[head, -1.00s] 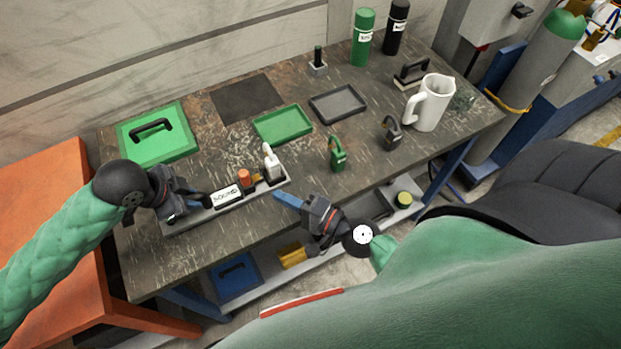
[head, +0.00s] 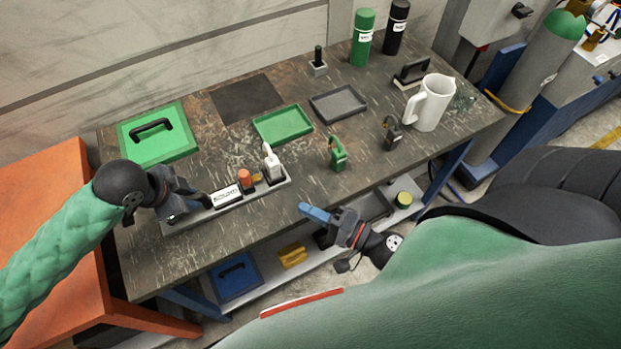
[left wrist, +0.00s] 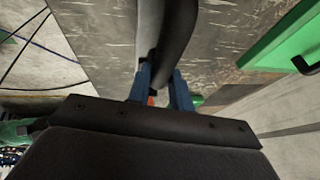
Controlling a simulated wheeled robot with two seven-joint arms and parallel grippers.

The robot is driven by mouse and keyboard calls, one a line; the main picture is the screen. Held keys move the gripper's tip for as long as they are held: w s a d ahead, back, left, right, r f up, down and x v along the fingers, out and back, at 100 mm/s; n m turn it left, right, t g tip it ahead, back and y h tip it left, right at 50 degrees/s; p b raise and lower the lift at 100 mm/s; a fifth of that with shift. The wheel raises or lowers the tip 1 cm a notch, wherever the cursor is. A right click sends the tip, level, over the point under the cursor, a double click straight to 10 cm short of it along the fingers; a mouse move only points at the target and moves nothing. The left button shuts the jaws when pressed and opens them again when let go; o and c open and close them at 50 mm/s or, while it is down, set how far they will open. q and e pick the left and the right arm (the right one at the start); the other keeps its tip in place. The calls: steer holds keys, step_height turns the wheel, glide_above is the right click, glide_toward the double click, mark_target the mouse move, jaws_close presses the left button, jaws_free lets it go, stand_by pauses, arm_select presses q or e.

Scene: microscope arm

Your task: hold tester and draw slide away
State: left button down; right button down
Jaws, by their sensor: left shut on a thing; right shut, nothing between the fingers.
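The tester is a long grey base (head: 192,222) near the table's front left edge. On it sit a white labelled block (head: 227,196), an orange knob (head: 244,177), a small yellow piece beside the knob, and an upright white lever (head: 271,162) at the right end. Which part is the slide, I cannot tell. My left gripper (head: 203,202) is shut on a dark part at the tester's left end. In the left wrist view, its blue fingers (left wrist: 160,90) close on a dark curved part (left wrist: 172,40). My right gripper (head: 312,212) is shut and empty, apart from the tester, by the table's front edge.
Behind the tester are a green case (head: 165,148), a green tray (head: 283,124) and a grey tray (head: 338,103). Green (head: 338,157) and dark (head: 392,135) padlocks and a white jug (head: 432,105) stand to the right.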

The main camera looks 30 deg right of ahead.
arm_select(q)
steer(key=c, duration=1.2)
jaws_free()
steer(key=shift+o, duration=0.2)
